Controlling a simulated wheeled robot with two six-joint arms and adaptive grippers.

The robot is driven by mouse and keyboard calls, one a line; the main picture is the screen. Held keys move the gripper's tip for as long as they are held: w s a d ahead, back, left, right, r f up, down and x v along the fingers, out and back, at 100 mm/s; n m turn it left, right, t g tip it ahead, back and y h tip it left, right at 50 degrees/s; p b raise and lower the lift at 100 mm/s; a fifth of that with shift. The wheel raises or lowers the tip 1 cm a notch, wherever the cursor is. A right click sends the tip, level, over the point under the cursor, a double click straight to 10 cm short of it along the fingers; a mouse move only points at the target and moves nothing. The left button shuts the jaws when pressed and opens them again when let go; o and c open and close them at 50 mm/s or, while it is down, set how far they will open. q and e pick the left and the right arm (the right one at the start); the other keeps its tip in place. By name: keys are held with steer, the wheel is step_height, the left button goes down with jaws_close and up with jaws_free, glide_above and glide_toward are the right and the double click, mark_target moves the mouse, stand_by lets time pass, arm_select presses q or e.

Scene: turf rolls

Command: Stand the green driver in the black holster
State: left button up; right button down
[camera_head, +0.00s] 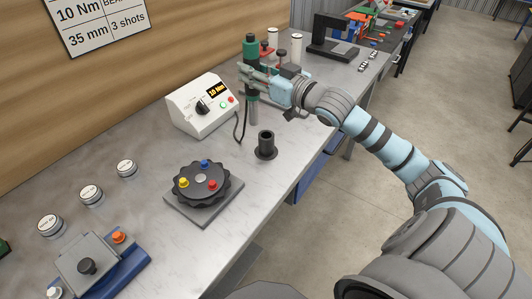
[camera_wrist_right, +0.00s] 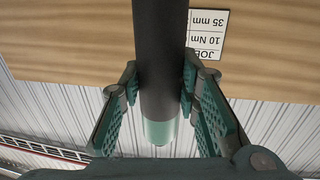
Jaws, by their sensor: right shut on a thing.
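The green driver (camera_head: 250,46) has a green top, a dark body and a grey lower end. It stands close to upright in my right gripper (camera_head: 250,77), which is shut around its dark body. The right wrist view shows the dark shaft of the driver (camera_wrist_right: 159,60) between the two fingers (camera_wrist_right: 160,92), with a pale green section at its end. The black holster (camera_head: 266,144) is an upright tube on a round foot on the bench. It is empty-looking and lies below and slightly right of the driver in the head view. My left gripper is not in view.
A white controller box (camera_head: 200,106) with a dark cable stands left of the driver. A black round fixture (camera_head: 203,184) with coloured knobs is nearer. Round tins (camera_head: 91,195) and a blue-based fixture (camera_head: 124,277) lie at lower left. White cylinders (camera_head: 296,48) stand behind. Bench around the holster is clear.

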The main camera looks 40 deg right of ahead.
steer(key=w+d+r+m+h, duration=0.1)
steer(key=d+r, duration=0.3)
steer(key=d, duration=0.1)
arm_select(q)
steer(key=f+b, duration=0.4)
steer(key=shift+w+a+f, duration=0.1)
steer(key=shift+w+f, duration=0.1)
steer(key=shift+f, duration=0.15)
arm_select(e)
step_height(320, 180, down, 19)
steer(key=shift+h, duration=0.4)
steer(key=c, duration=1.2)
jaws_free()
steer(key=shift+r, duration=0.1)
arm_select(q)
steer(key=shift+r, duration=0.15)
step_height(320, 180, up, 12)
steer(key=p, duration=1.2)
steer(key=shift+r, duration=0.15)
arm_select(e)
steer(key=s, duration=1.2)
steer(key=shift+d, duration=0.25)
